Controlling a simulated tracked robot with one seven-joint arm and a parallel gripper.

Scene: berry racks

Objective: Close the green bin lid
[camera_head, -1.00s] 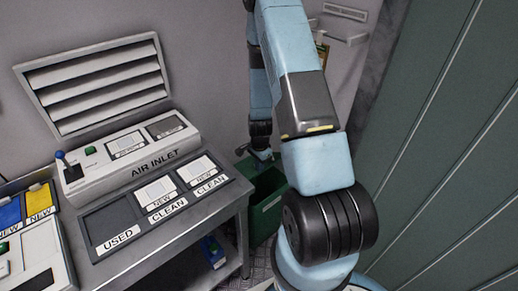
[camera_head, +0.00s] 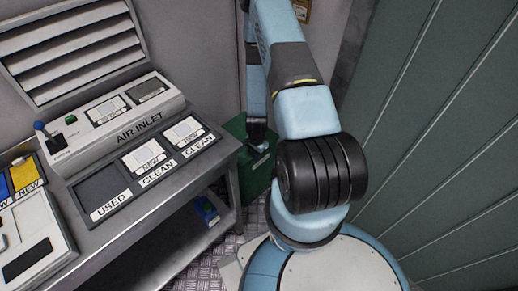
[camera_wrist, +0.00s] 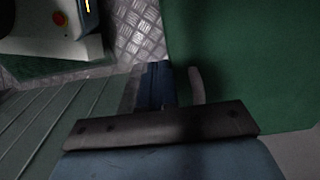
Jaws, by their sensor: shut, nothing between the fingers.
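The green bin (camera_head: 258,172) stands on the floor behind my arm, to the right of the workbench. Its front has a small pale label. Its top, partly hidden by my arm, looks covered by a flat green lid (camera_head: 236,126); I cannot tell if it is fully seated. My gripper (camera_head: 260,148) points down at the bin top. In the wrist view a broad, plain green surface (camera_wrist: 245,65) fills the right side, beside my gripper (camera_wrist: 172,72). The gripper is shut and holds nothing. Whether it touches the lid is unclear.
The grey workbench (camera_head: 165,195) with the air inlet unit (camera_head: 120,125) and labelled trays stands at the left. A blue object (camera_head: 206,211) lies on its lower shelf. A ribbed green wall (camera_head: 440,150) bounds the right. Some metal floor shows below the bin.

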